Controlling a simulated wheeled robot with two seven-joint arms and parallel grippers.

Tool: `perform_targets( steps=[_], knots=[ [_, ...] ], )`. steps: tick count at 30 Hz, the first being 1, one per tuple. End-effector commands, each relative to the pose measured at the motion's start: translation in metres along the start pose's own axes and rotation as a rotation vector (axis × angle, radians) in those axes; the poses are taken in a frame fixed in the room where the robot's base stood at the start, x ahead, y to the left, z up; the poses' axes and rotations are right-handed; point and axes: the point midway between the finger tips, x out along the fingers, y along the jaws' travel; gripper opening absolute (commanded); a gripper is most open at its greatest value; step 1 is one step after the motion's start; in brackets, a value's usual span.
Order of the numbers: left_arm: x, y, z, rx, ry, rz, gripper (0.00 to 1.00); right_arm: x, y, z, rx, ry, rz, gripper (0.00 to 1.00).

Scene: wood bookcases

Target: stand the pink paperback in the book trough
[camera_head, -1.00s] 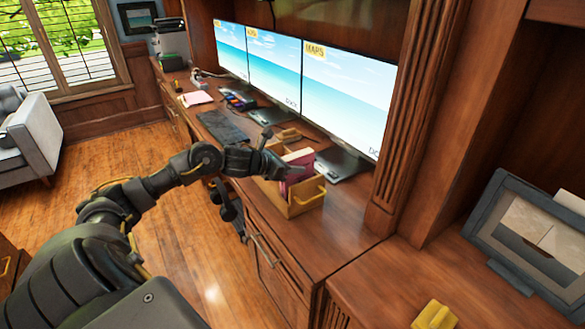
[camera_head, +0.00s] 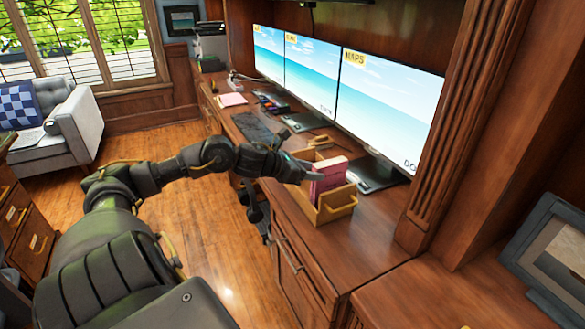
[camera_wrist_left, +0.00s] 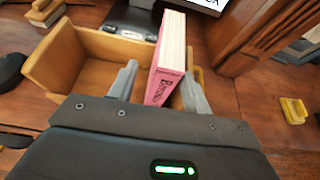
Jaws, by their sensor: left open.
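The pink paperback (camera_head: 329,178) stands upright in the wooden book trough (camera_head: 338,207) on the desk. In the left wrist view the paperback (camera_wrist_left: 166,75) shows its pink spine and pale page edges, near the right end of the trough (camera_wrist_left: 52,68). My left gripper (camera_head: 306,172) is at the paperback's left side in the head view. In the left wrist view its fingers (camera_wrist_left: 158,92) are open, one on each side of the book, with a visible gap at the left finger. The book's bottom edge is hidden. My right gripper is not in view.
Several monitors (camera_head: 388,105) stand along the back of the desk behind the trough. A dark keyboard (camera_head: 252,128) lies farther along. A wooden pillar (camera_head: 465,110) rises to the right, and a picture frame (camera_head: 548,255) stands beyond it. The rest of the trough looks empty.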

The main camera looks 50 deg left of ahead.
Motion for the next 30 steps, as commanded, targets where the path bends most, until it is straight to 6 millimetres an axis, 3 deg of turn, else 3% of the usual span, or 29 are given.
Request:
perform_targets(
  steps=[2, 10, 21, 30],
  knots=[
    [-0.006, -0.003, -0.009, 0.007, 0.008, -0.006, 0.49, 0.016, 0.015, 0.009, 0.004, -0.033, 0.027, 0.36],
    [-0.030, -0.002, -0.005, -0.001, 0.004, -0.005, 0.49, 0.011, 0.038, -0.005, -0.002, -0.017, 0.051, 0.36],
    [-0.061, -0.004, 0.001, 0.000, -0.001, -0.009, 0.49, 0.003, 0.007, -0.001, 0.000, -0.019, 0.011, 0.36],
    [-0.071, -0.002, -0.001, 0.002, 0.002, -0.006, 0.49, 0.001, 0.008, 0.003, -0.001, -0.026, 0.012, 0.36]
  ],
)
